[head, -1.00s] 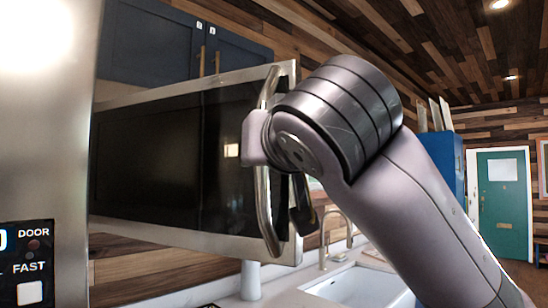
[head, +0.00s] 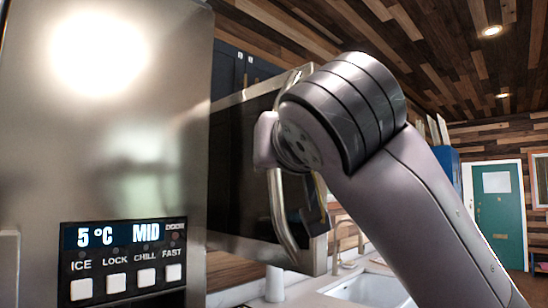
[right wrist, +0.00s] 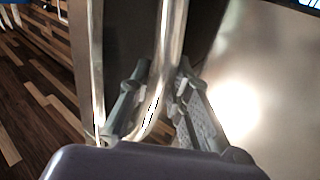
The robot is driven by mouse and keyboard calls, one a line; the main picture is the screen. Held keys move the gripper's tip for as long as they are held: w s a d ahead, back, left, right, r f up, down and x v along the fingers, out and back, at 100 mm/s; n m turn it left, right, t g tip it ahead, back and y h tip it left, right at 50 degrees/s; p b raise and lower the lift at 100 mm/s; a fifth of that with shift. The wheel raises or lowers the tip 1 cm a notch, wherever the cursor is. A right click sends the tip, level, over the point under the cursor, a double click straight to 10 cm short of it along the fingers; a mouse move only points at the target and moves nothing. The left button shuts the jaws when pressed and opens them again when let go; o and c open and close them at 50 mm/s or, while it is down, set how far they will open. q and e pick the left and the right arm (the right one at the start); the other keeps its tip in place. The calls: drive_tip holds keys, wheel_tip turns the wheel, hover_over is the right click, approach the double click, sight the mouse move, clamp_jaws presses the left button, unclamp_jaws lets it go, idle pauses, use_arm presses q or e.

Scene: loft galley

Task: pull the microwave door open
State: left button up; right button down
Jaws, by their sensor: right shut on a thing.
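The microwave door (head: 238,165) is a dark glass panel in a steel frame, partly hidden behind the steel appliance at left in the head view. Its curved metal handle (head: 283,228) runs down near the right edge. My right gripper is at the handle; in the head view my wrist hides most of its fingers. In the right wrist view, my right gripper (right wrist: 160,98) has one finger on each side of the handle (right wrist: 171,38) and is shut on it. I cannot tell whether the door stands ajar. My left gripper is not in view.
A steel appliance front (head: 120,130) with a lit display panel (head: 123,250) stands close at left. A white sink (head: 365,288) and faucet (head: 342,240) are below right. Dark blue cabinets (head: 228,68) hang above the microwave. A green door (head: 498,213) is far right.

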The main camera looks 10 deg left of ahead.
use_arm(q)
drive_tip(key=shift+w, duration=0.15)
use_arm(e)
drive_tip(key=shift+r, duration=0.15)
drive_tip(key=shift+d, duration=0.1)
drive_tip(key=c, duration=1.5)
unclamp_jaws()
drive_tip(key=shift+s, duration=0.15)
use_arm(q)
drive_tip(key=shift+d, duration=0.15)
use_arm(e)
drive_tip(key=v, duration=1.2)
